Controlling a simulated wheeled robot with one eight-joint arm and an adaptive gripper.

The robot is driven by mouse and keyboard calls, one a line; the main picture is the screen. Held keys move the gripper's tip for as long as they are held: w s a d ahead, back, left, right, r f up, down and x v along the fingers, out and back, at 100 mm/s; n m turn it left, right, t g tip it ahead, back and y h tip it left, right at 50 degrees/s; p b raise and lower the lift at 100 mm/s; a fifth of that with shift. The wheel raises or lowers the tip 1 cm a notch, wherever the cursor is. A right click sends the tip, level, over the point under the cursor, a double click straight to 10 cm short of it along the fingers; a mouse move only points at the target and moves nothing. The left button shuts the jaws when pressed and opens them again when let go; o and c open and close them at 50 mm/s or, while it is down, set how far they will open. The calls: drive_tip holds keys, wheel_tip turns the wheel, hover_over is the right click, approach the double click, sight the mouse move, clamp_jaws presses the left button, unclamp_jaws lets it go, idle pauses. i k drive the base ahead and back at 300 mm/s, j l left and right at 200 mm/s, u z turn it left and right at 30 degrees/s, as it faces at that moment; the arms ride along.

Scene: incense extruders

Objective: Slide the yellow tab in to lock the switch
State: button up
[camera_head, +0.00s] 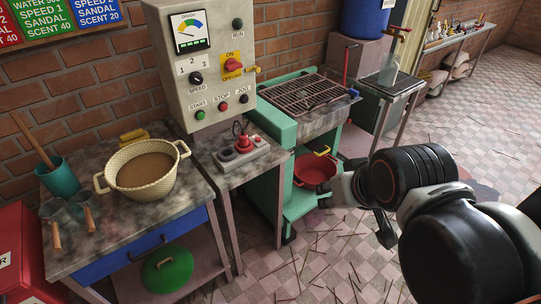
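The grey control panel (210,98) stands on the bench by the brick wall. On it is a red rotary switch (233,65) on a yellow ON/OFF plate (229,75). A small yellow tab (254,70) sticks out past the panel's right edge at the height of the switch. My gripper (384,232) is low at the right, over the tiled floor, well away from the panel. It is dark and mostly hidden by my arm, so its opening is unclear. Nothing shows in it.
A green machine (282,125) with a metal rack (304,91) stands right of the panel. A red pot (315,171) sits below it. A woven basket (145,172) is on the bench at left. The littered floor (449,113) behind my arm is open.

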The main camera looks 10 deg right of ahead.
sight(257, 69)
drive_tip(key=i+j+u, duration=0.1)
drive_tip(key=i+j, duration=0.15)
drive_tip(key=i, duration=0.15)
drive_tip(key=i+j, duration=0.2)
drive_tip(key=i, duration=0.15)
drive_tip(key=i+j+u, duration=0.15)
drive_tip(key=i, duration=0.25)
drive_tip(key=k+j, duration=0.1)
